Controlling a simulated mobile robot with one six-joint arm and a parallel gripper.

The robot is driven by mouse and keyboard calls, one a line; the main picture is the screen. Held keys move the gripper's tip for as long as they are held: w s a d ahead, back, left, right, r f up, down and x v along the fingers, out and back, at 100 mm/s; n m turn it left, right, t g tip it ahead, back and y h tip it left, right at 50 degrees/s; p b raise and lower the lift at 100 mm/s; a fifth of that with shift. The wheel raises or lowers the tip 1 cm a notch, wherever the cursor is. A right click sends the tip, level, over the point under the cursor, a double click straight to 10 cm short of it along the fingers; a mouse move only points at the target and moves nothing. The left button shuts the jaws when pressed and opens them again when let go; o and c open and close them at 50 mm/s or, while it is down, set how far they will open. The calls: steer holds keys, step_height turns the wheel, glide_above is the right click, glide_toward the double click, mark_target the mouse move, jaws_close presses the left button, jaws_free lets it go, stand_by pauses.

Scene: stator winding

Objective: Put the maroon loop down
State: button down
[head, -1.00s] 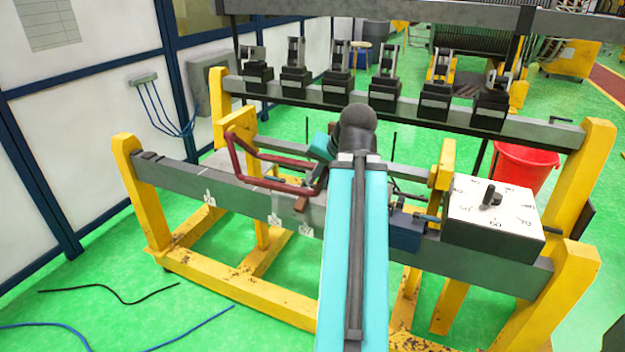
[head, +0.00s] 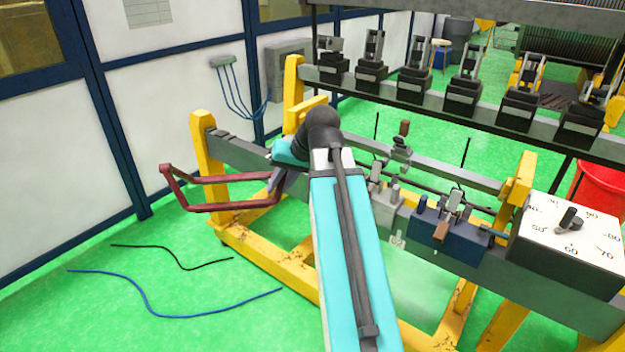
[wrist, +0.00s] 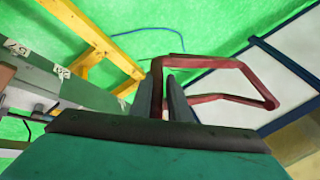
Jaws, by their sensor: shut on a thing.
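The maroon loop (head: 232,207) is a long, angular closed frame. In the head view it sticks out to the left of my arm, in the air beyond the left end of the yellow-legged stand. My gripper (head: 280,184) is shut on the loop's right end; my arm partly hides it in the head view. In the wrist view the two dark fingers of my gripper (wrist: 165,98) pinch the near end of the maroon loop (wrist: 215,98). The loop reaches away to the right there, with the green floor and the wall behind it.
The grey-beamed stand (head: 240,150) has clamps and a white-topped dial box (head: 570,235) at right. A rear rail carries several black clamps (head: 465,80). A blue cable (head: 150,305) and a black cable (head: 185,255) lie on the open floor at left. A white wall (head: 60,150) bounds the left.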

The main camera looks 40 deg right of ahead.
mark_target(199, 211)
steer(key=w+a+f+n+y, duration=0.1)
steer(key=a+n, duration=0.1)
steer(key=a, duration=0.4)
steer(key=w+a+n+g, duration=0.1)
steer(key=w+a+n, duration=0.1)
steer(key=a, duration=0.5)
steer(key=w+a+f+n+y, duration=0.1)
steer(key=w+a+n, duration=0.1)
steer(key=a, duration=0.5)
steer(key=shift+w+a+f+g+y, duration=0.2)
steer(key=shift+f+g+y, duration=0.1)
steer(key=shift+g, duration=0.1)
steer(key=shift+s, duration=0.1)
steer(key=shift+a, duration=0.1)
